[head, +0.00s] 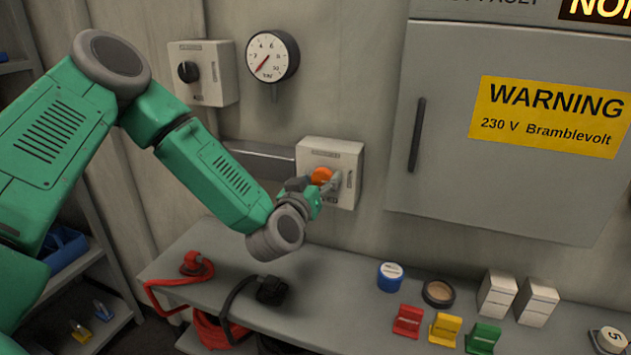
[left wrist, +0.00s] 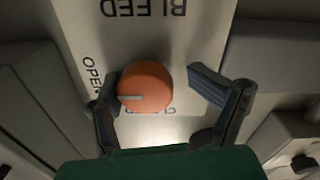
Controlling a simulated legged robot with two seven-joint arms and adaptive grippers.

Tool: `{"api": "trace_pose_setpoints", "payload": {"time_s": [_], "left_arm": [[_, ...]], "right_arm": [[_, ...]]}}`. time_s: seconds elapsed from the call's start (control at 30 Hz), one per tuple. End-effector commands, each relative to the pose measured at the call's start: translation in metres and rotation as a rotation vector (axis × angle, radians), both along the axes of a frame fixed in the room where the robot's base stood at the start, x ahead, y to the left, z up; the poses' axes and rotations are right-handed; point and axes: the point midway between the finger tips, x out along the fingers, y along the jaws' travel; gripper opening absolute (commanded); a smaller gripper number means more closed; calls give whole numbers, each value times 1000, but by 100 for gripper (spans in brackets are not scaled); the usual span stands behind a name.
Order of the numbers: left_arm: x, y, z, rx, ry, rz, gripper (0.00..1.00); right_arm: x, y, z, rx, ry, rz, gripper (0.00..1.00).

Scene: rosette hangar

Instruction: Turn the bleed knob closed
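The orange bleed knob (head: 321,176) sits on a pale box (head: 345,155) on the wall in the head view. In the left wrist view the knob (left wrist: 147,88) shows on an upside-down plate (left wrist: 150,30) marked BLEED. Its light pointer line points left in that picture, towards the OPEN lettering. A label below the knob is partly hidden. My left gripper (head: 312,190) is at the box. In the left wrist view its fingers (left wrist: 153,84) are apart on either side of the knob. The left-hand finger is close against the knob; the right-hand one has a gap. My right gripper is not in view.
A second box with a black knob (head: 188,72) and a gauge (head: 272,56) are on the wall above. A grey cabinet (head: 440,160) is at the right. The shelf below holds a red hose (head: 195,263), a black plug (head: 272,290) and several small items.

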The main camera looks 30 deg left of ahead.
Motion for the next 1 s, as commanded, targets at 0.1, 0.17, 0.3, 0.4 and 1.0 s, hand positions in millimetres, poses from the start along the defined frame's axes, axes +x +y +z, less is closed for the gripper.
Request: {"api": "trace_pose_setpoints", "payload": {"time_s": [0.1, 0.17, 0.3, 0.4, 1.0], "left_arm": [[-3, 0, -1, 7, 7, 13, 23], [-3, -1, -1, 7, 8, 13, 21], [-3, 0, -1, 3, 5, 6, 13], [-2, 2, -2, -1, 3, 2, 13], [0, 5, -2, -66, -16, 10, 14]], "right_arm": [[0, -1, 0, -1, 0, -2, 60], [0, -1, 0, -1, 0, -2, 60], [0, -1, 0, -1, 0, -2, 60], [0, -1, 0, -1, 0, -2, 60], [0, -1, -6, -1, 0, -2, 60]]}}
